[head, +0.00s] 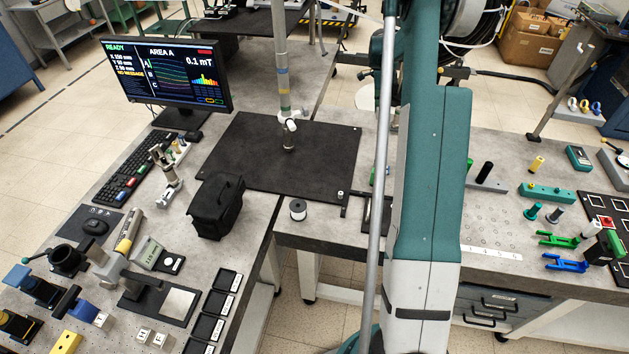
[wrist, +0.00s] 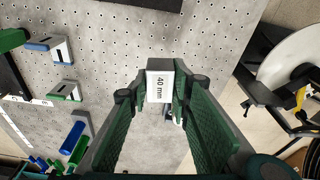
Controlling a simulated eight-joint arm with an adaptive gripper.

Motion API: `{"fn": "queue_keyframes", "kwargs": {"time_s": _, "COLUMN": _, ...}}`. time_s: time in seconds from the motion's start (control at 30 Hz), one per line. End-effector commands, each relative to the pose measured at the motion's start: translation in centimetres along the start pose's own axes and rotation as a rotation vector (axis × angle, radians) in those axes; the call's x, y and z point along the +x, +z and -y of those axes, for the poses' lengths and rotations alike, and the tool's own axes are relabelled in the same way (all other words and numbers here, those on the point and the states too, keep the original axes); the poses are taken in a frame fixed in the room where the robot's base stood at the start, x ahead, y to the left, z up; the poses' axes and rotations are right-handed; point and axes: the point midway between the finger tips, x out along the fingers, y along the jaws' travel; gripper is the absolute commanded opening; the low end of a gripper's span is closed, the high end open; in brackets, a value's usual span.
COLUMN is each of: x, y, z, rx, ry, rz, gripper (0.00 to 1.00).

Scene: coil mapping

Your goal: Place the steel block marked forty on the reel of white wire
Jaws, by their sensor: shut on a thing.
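The steel block marked 40 mm (wrist: 160,86) is between the fingertips of my gripper (wrist: 161,92) in the wrist view. My gripper is shut on it, with the label facing the camera. The block appears held above the perforated bench top. In the head view, the reel of white wire (head: 298,210) stands upright on the bench near its front edge, just below the black mat. My gripper and the block are hidden or out of frame in the head view, where my arm fills the centre right. The reel cannot be made out in the wrist view.
The black mat (head: 250,180) carries a vertical probe (head: 288,130). A black bag (head: 215,207) stands left of the reel. Green (head: 558,240) and blue (head: 566,264) forked holders lie on the right bench. A monitor (head: 165,75) stands at the back left.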

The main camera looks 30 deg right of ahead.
Motion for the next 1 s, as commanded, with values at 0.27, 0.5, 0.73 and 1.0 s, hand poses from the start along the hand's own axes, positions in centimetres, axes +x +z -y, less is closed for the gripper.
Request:
{"fn": "queue_keyframes", "kwargs": {"time_s": 0.27, "x": -1.6, "y": 3.9, "z": -2.5, "rx": -0.05, "ry": -0.007, "rz": 0.0, "gripper": 0.07}}
{"fn": "queue_keyframes", "kwargs": {"time_s": 0.5, "x": -3.8, "y": 9.3, "z": -6.9, "rx": -0.125, "ry": -0.019, "rz": 0.0, "gripper": 0.07}}
{"fn": "queue_keyframes", "kwargs": {"time_s": 0.73, "x": -5.7, "y": 14.4, "z": -12.0, "rx": -0.206, "ry": -0.031, "rz": 0.0, "gripper": 0.07}}
{"fn": "queue_keyframes", "kwargs": {"time_s": 1.0, "x": -7.6, "y": 19.5, "z": -18.7, "rx": -0.3, "ry": -0.045, "rz": 0.0, "gripper": 0.07}}
